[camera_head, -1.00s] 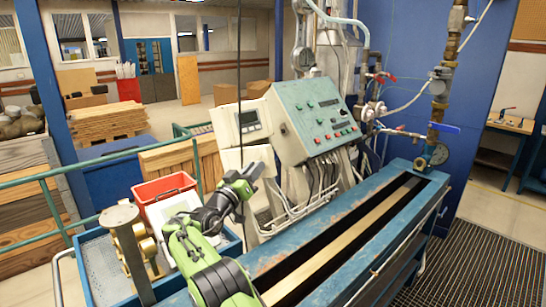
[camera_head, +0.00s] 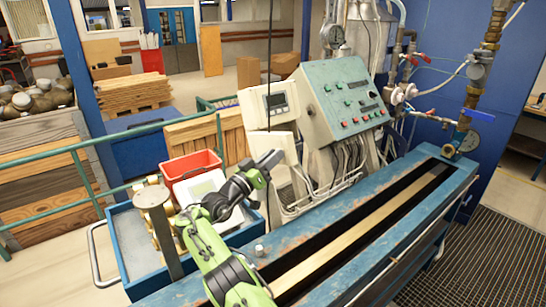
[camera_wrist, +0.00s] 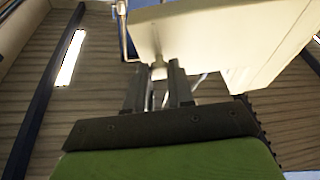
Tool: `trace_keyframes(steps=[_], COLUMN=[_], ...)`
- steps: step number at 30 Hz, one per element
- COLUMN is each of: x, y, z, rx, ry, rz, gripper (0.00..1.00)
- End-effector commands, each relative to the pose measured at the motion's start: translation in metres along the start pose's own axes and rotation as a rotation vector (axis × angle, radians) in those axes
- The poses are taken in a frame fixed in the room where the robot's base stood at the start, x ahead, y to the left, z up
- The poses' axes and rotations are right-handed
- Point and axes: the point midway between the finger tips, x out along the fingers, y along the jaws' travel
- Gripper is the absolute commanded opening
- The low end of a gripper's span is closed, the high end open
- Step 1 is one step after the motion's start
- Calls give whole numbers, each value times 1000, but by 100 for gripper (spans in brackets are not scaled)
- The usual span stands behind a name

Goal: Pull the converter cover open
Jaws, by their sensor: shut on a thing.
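The converter is the pale box with a small display (camera_head: 278,102) at the left end of the green console. Its off-white cover (camera_head: 265,141) is the lower panel below the display. My gripper (camera_head: 272,160) is in front of the cover's lower part and hides some of it. In the wrist view the cover (camera_wrist: 210,32) fills the top middle and right. My gripper there (camera_wrist: 159,72) is shut on a small pale piece at the cover's near edge. Whether the cover stands ajar is hard to tell.
The green control console (camera_head: 345,103) stands right of the converter, with cables below it. The blue bench (camera_head: 415,215) runs along the front right. A red bin (camera_head: 190,166) and a blue tray (camera_head: 128,240) with a metal post (camera_head: 155,215) lie left of my arm.

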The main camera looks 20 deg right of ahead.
Motion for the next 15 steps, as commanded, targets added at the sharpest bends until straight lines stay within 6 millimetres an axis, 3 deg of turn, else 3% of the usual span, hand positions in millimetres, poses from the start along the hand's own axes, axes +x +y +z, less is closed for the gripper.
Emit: trace_keyframes(steps=[4, 5, 9, 15], x=[0, 0, 0, 0], y=[0, 0, 0, 0], z=[0, 0, 0, 0], rx=[0, 0, 0, -1], ry=[1, 1, 1, 0], rz=[-1, -1, -1, -1], gripper=[0, 24, 45, 48])
